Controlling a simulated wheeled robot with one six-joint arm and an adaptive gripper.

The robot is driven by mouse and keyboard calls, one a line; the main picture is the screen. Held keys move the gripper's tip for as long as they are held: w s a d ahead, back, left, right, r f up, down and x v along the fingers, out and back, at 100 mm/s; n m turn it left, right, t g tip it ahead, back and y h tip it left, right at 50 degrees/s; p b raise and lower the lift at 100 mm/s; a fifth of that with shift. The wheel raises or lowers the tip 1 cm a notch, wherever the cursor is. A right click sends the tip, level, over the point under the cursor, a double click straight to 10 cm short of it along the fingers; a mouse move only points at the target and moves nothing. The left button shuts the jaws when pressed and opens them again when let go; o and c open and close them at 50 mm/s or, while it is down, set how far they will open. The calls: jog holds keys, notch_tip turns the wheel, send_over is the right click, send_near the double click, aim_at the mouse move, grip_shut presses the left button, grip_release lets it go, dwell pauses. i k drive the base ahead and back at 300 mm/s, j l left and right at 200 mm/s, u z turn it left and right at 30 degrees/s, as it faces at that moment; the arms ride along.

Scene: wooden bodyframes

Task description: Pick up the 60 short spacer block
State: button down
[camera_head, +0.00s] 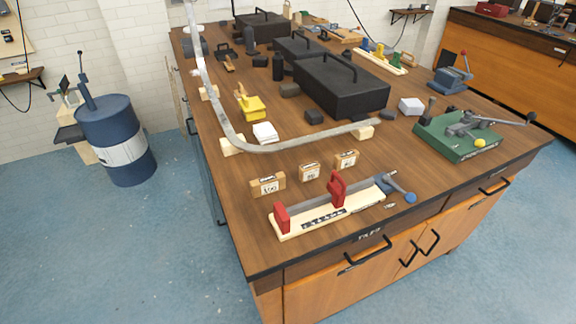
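Three small wooden spacer blocks with number labels stand in a slanting row near the front of the wooden workbench (222,190). The left block (268,184) is the widest and its label seems to read 100. The middle block (309,172) is narrower, and the right block (346,160) stands farther back. The numbers on these two are too small to read surely, so I cannot tell which is the 60 block. All three stand apart, just behind the red-and-cream clamp fixture. My gripper is not in view.
The clamp fixture (325,211) with a blue-knobbed lever lies before the blocks. A long bent grey strip (300,144) curves behind them on wooden supports. A black case (345,88) and a green-based tool (455,143) stand farther back. Bare bench lies left of the blocks.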

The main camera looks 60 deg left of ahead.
aim_at(307, 172)
jog(key=u, duration=1.4)
jog(key=j+z, duration=0.3)
jog(key=j, duration=1.95)
